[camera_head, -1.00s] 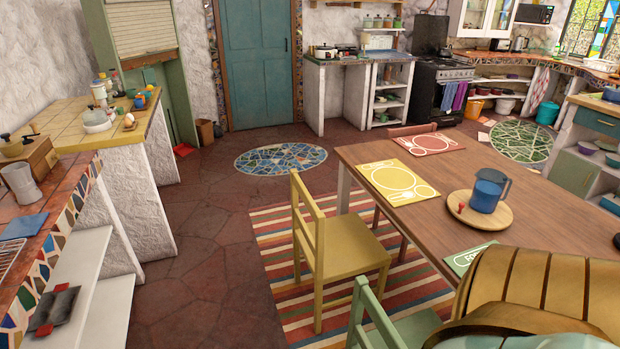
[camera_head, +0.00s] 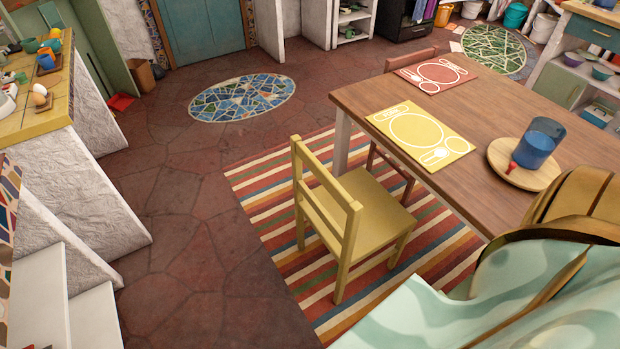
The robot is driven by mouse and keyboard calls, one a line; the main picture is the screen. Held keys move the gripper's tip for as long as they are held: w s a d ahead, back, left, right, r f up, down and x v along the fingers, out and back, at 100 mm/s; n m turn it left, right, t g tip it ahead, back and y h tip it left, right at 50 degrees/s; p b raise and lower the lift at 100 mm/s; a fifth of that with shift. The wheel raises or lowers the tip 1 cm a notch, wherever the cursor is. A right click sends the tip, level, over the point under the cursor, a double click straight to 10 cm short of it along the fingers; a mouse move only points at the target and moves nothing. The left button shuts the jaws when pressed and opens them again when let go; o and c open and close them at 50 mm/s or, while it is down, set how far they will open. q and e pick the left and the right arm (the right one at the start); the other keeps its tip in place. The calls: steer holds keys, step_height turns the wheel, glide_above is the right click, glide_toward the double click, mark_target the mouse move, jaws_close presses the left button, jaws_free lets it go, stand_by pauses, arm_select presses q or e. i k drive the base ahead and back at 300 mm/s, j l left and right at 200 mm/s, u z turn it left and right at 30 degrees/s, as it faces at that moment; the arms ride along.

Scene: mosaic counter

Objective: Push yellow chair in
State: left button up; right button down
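The yellow chair (camera_head: 370,212) stands upright on the striped rug, left of the wooden table (camera_head: 492,118). Its backrest is on the left, away from the table, and its seat faces the table's left edge. A gap of floor and rug shows between most of the chair and the table. A yellow placemat (camera_head: 419,137) lies on the table beyond the seat. Neither of my grippers is in view.
The striped rug (camera_head: 262,181) lies under the chair. A red chair (camera_head: 411,60) stands at the table's far side. Patterned cloth (camera_head: 420,318) fills the lower right. Tiled floor (camera_head: 185,240) left of the chair is clear, with a mosaic mat (camera_head: 243,98) behind.

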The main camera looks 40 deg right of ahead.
mark_target(353, 214)
steer(key=i, duration=1.55)
steer(key=i+z, duration=0.25)
steer(key=i, duration=0.2)
steer(key=i+j+z, duration=0.25)
steer(key=i, duration=0.2)
steer(key=i+j+z, duration=0.1)
steer(key=z, duration=0.4)
steer(key=i+j+z, duration=0.1)
steer(key=z, duration=0.35)
steer(key=j+z, duration=0.3)
steer(key=z, duration=0.2)
steer(key=j+z, duration=0.25)
steer(key=z, duration=0.2)
steer(key=j+z, duration=0.2)
steer(key=z, duration=0.3)
steer(key=j+z, duration=0.2)
steer(key=z, duration=0.25)
steer(key=k+j+z, duration=0.15)
steer(key=z, duration=0.35)
